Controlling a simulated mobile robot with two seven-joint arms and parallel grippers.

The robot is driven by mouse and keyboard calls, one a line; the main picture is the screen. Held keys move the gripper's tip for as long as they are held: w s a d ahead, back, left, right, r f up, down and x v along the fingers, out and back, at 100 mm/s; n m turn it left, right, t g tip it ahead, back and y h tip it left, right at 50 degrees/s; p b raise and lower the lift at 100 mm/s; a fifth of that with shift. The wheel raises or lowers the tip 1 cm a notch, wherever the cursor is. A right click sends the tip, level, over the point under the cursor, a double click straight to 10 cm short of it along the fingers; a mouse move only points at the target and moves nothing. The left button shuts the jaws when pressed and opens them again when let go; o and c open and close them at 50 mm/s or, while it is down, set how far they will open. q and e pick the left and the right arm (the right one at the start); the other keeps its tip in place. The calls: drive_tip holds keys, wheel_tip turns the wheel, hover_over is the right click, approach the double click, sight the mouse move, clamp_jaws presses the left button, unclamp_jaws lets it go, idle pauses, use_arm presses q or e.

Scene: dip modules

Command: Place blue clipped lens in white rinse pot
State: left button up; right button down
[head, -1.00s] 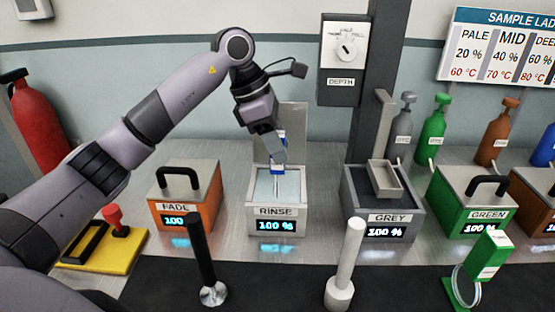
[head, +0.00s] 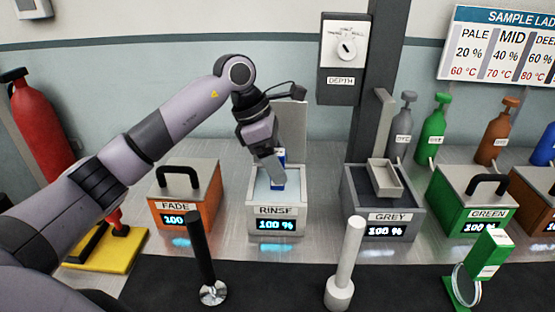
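The white rinse pot (head: 262,224), labelled RINSE with a 100 % display, stands open with pale liquid inside. A blue piece (head: 279,180), seemingly the clip with the lens, is at the pot's opening, in or over the liquid. My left gripper (head: 275,178) reaches down over the pot at the blue piece and partly hides it. I cannot tell whether its fingers are closed on the piece. The lens itself cannot be made out. My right gripper is not in view.
The lidded orange FADE pot (head: 183,197) stands left, the open GREY pot (head: 378,217) and lidded green pot (head: 470,210) right. A black post (head: 202,255) and a white post (head: 346,262) stand in front. A green clip with a lens (head: 480,268) stands front right.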

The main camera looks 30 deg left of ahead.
use_arm(q)
drive_tip(key=shift+r, duration=0.15)
drive_tip(key=shift+a+r, duration=0.1)
drive_tip(key=shift+r, duration=0.2)
drive_tip(key=v, duration=1.1)
drive_tip(key=shift+r, duration=0.25)
drive_tip(key=shift+a, duration=0.15)
